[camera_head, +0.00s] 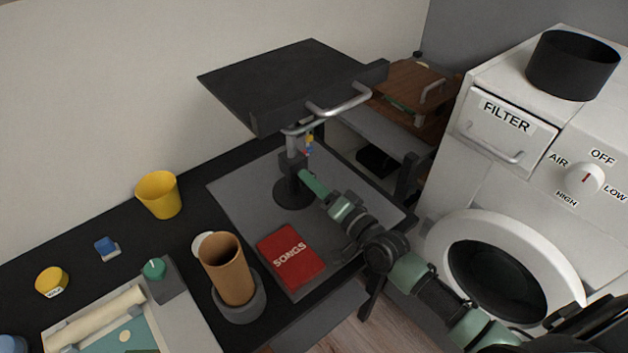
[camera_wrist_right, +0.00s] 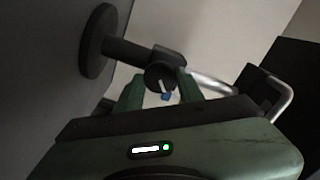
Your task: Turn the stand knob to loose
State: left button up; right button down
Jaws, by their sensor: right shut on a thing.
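The stand (camera_head: 290,82) has a black tilted top on a short grey post (camera_head: 291,160) with a round dark base, standing on a grey mat. My right gripper (camera_head: 303,174) reaches the post from the lower right, its green fingers at knob height. In the right wrist view, the dark round stand knob (camera_wrist_right: 158,76) sits between the two green fingertips (camera_wrist_right: 160,88), which are shut on it. A pale line on the knob points toward a small blue mark (camera_wrist_right: 167,97). Small coloured marks (camera_head: 309,146) show beside the post in the head view. My left gripper is out of view.
A red SONGS book (camera_head: 291,257) lies on the mat, below my right arm. A brown cup (camera_head: 227,270) stands in a grey holder beside it. A yellow cup (camera_head: 159,195) is at the left. The white dryer (camera_head: 478,190) stands close on the right.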

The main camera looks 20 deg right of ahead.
jog(key=shift+s+a+n+p, duration=0.1)
jog(key=shift+n+p, duration=1.15)
jog(key=shift+n, duration=2.95)
jog(key=shift+f, duration=0.1)
jog(key=c, duration=0.9)
grip_release()
jog(key=b+v, duration=0.1)
jog(key=v, duration=0.6)
jog(key=shift+s, duration=0.35)
